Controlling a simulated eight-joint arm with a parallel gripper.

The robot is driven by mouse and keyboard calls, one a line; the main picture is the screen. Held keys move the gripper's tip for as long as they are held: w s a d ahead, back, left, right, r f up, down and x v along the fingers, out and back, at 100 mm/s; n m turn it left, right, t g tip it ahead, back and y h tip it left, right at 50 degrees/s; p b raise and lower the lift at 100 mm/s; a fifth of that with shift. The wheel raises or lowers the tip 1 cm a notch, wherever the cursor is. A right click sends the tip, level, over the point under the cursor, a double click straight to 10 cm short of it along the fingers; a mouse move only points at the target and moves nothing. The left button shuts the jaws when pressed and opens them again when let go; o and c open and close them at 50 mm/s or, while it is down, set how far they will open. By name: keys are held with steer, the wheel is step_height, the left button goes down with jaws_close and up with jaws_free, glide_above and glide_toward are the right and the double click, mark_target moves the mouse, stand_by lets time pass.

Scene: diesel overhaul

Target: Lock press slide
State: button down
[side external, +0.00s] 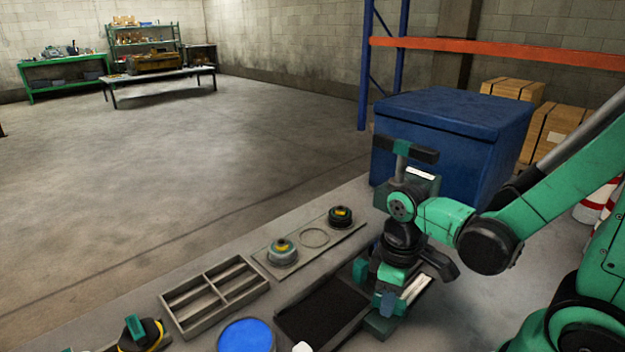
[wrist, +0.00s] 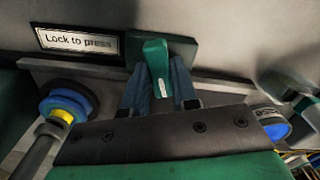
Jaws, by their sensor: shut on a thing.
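The fingers' lower parts are hidden by a dark bolted bar. My gripper (side external: 388,285) points down low at the press; the handle cannot be made out there.
A part with blue and yellow rings (wrist: 66,106) lies left in the wrist view, a blue cylinder (wrist: 274,124) right. The bench holds a divided tray (side external: 213,295), a plate with round parts (side external: 312,239) and a dark tray (side external: 322,312). A blue bin (side external: 455,115) stands behind.

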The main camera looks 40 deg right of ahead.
steer(key=shift+m, duration=0.3)
steer(key=m, duration=0.3)
steer(key=c, duration=0.7)
jaws_free()
steer(key=shift+r, duration=0.1)
steer(key=shift+r, duration=2.65)
